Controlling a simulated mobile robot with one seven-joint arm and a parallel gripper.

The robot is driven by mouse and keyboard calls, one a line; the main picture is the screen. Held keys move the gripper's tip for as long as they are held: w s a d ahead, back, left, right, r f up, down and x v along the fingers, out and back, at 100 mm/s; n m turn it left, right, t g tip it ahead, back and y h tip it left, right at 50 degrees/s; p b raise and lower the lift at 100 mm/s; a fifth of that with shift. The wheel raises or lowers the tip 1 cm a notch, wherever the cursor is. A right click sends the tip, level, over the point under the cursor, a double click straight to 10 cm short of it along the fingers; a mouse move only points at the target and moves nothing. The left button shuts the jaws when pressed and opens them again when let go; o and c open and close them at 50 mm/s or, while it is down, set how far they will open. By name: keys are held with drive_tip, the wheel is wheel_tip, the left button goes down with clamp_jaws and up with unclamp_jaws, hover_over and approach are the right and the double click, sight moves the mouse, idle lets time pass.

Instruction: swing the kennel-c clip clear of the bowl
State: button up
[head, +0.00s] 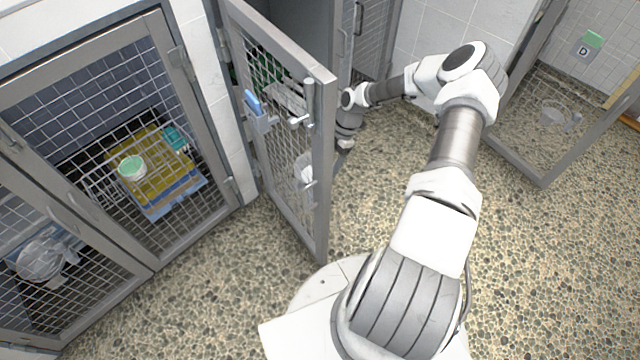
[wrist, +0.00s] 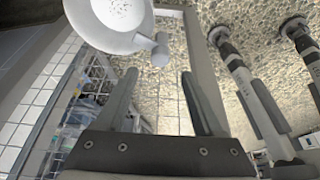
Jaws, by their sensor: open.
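A mesh kennel door (head: 322,130) stands swung open in the middle of the head view; I see no letter on it. A pale bowl (head: 303,168) shows through its mesh, with a small fitting at the door edge. In the wrist view a round white bowl (wrist: 118,14) is at the top left, and a pale clip with a knob (wrist: 160,52) sits at its right edge. My gripper (wrist: 158,74) is open and empty, its two fingers apart just below the knob. In the head view my gripper is small and partly hidden beyond the door, so its contact is unclear.
A blue tag (head: 253,102) and a metal latch (head: 302,119) are on the open door. Shut kennels at left hold a yellow towel (head: 150,165) and a green-topped cup (head: 132,168). A D sign (head: 583,50) marks the right kennel. The pebbled floor is clear.

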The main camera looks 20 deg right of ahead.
drive_tip(key=b+x, duration=0.1)
drive_tip(key=x, duration=0.5)
drive_tip(key=shift+a+f, duration=0.2)
drive_tip(key=shift+f, duration=0.2)
clamp_jaws()
